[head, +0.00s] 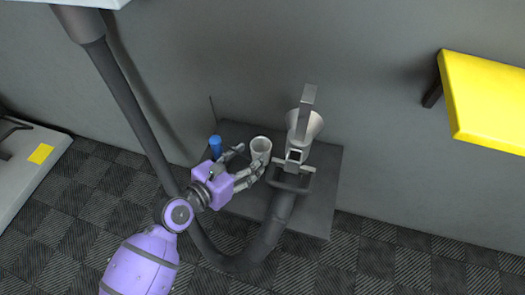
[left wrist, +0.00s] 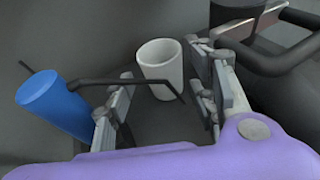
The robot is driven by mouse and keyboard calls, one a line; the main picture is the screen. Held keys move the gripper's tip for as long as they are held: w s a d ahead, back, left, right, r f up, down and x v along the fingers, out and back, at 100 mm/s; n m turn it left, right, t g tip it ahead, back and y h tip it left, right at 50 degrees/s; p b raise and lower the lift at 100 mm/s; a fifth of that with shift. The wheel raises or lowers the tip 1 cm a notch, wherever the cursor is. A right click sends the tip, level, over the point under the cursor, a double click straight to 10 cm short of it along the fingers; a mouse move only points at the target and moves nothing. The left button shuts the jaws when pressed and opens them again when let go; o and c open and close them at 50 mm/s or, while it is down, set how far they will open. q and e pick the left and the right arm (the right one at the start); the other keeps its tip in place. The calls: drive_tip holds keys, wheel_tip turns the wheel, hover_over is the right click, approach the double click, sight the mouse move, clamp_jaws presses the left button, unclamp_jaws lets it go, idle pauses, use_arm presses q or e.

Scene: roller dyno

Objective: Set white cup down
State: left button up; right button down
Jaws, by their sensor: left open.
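The white cup (head: 261,149) stands upright on a dark grey platform (head: 325,165) against the wall. It also shows in the left wrist view (left wrist: 160,62), just beyond and between my fingertips. My left gripper (head: 247,161) is open, with its fingers spread on the near side of the cup. I cannot tell whether a finger touches it. In the left wrist view a thin black bent rod crosses in front of the lower cup. My right gripper is not in view.
A blue cylinder (head: 215,144) stands left of the cup, close to my left finger. A metal nozzle with a funnel (head: 304,125) and a thick dark hose (head: 268,235) stand close on the right. A yellow panel (head: 490,100) juts out at the upper right.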

sight(255, 153)
use_arm(q)
drive_tip(key=b+x, duration=0.1)
drive_tip(key=x, duration=0.4)
drive_tip(key=shift+s, duration=0.15)
drive_tip(key=shift+w+d+b, duration=0.25)
drive_tip(key=shift+b, duration=0.05)
drive_tip(key=c, duration=0.8)
drive_tip(key=shift+c, duration=0.6)
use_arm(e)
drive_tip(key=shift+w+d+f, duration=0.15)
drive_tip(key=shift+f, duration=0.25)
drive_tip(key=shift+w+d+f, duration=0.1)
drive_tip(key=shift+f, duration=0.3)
use_arm(q)
drive_tip(key=shift+r, duration=0.15)
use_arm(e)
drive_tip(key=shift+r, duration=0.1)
